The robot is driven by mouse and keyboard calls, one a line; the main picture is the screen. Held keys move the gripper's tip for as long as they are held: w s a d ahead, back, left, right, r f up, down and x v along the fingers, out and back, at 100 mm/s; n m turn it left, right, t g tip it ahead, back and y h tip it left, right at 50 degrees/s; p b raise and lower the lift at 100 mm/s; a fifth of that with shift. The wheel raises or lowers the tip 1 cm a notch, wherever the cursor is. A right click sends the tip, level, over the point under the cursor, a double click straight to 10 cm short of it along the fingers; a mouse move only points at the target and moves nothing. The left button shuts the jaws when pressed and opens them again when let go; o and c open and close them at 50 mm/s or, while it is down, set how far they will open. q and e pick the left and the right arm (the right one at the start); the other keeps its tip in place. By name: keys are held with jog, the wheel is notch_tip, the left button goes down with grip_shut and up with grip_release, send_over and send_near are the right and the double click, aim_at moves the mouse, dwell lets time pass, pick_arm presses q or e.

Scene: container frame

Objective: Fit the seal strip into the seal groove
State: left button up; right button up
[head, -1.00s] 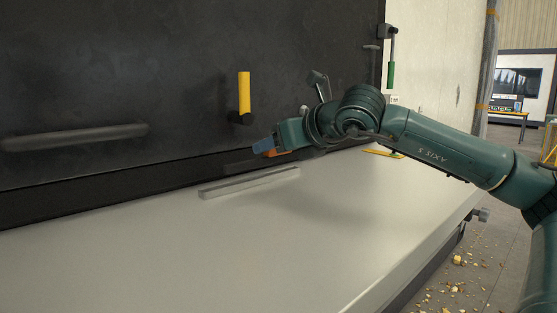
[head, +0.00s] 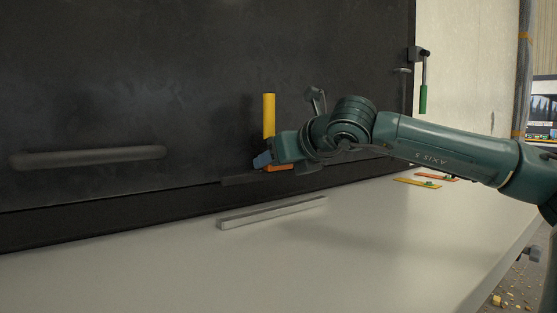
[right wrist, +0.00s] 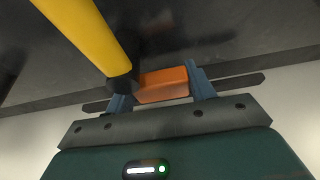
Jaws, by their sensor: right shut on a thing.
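My right gripper (head: 268,162) is shut on an orange block (head: 279,168), which also shows between the fingers in the right wrist view (right wrist: 163,85). A thin dark strip, apparently the seal strip (head: 238,181), runs along with the block and sticks out on both sides of the fingers in the right wrist view (right wrist: 240,82). It is held above the bench, close to the black panel. A grey bar-like channel (head: 270,212), perhaps the seal groove, lies on the bench below and in front of the gripper. I cannot tell whether the strip touches anything. My left gripper is out of view.
A yellow handle (head: 269,115) stands out from the black panel (head: 170,80), right by the gripper, and looms in the right wrist view (right wrist: 85,35). A dark bar handle (head: 90,157) is at left. The pale bench (head: 150,270) is clear in front.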

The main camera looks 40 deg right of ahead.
jog(key=shift+f+b, duration=0.35)
jog(key=shift+f, duration=0.25)
jog(key=shift+f+b, duration=0.5)
jog(key=shift+f, duration=0.3)
jog(key=shift+f+b, duration=0.65)
jog(key=shift+f, duration=0.5)
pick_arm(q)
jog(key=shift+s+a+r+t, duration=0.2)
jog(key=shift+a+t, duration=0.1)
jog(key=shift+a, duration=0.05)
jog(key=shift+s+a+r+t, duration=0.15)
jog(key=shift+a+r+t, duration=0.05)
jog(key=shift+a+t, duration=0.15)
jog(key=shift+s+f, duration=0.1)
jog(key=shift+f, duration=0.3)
pick_arm(e)
jog(key=shift+b, duration=0.4)
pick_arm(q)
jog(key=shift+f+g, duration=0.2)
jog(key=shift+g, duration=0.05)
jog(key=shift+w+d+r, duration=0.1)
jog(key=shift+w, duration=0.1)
